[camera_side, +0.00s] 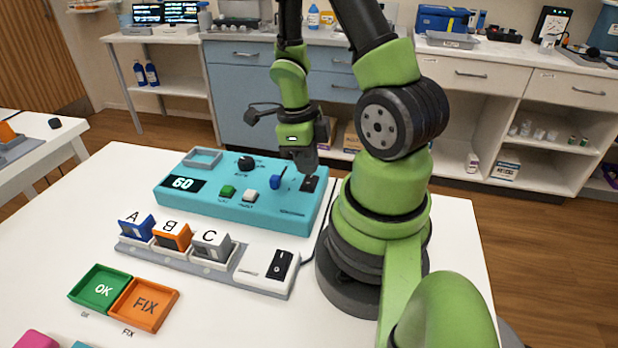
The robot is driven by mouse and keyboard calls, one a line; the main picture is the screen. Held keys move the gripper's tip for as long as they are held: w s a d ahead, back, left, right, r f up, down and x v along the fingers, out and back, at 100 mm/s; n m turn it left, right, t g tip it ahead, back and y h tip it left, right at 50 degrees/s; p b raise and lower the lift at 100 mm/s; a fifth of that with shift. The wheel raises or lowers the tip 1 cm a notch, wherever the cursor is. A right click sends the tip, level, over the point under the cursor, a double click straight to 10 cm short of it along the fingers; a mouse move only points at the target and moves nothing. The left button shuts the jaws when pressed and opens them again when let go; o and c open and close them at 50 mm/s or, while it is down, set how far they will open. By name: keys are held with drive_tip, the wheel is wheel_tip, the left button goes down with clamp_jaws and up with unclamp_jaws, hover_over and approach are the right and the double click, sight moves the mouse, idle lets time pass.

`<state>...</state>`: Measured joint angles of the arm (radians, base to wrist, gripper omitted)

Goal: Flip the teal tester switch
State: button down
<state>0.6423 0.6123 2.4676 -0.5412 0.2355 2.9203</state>
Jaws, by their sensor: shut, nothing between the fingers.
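The teal tester (250,209) lies on the white table, with a display reading 60 at its left. A black rocker switch (310,184) sits at its right end. A small blue lever (279,178) stands up on the panel to the left of it. My gripper (305,168) points down, shut and empty, over the right end of the tester, close above the black switch. I cannot tell whether the fingertips touch the switch, and its far edge is partly hidden by them.
In front of the tester, a grey rack (190,262) holds blocks A, B and C, with a white box (268,285) bearing another black rocker at its right end. A green OK tray (100,270) and an orange FIX tray (160,319) lie at front left.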

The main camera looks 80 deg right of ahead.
sight(304, 183)
wheel_tip(304, 183, up, 6)
drive_tip(key=shift+r, duration=0.25)
idle(0.4)
idle(0.3)
drive_tip(key=a+r+n+t+y, duration=0.1)
drive_tip(key=a+r+n+t, duration=0.3)
drive_tip(key=n, duration=1.2)
drive_tip(key=a+r+n+t+y, duration=0.1)
drive_tip(key=a+r+n+t, duration=0.4)
drive_tip(key=a+r+n, duration=0.6)
drive_tip(key=r+n, duration=0.1)
drive_tip(key=n, duration=0.4)
drive_tip(key=shift+w+r, duration=0.2)
idle(0.5)
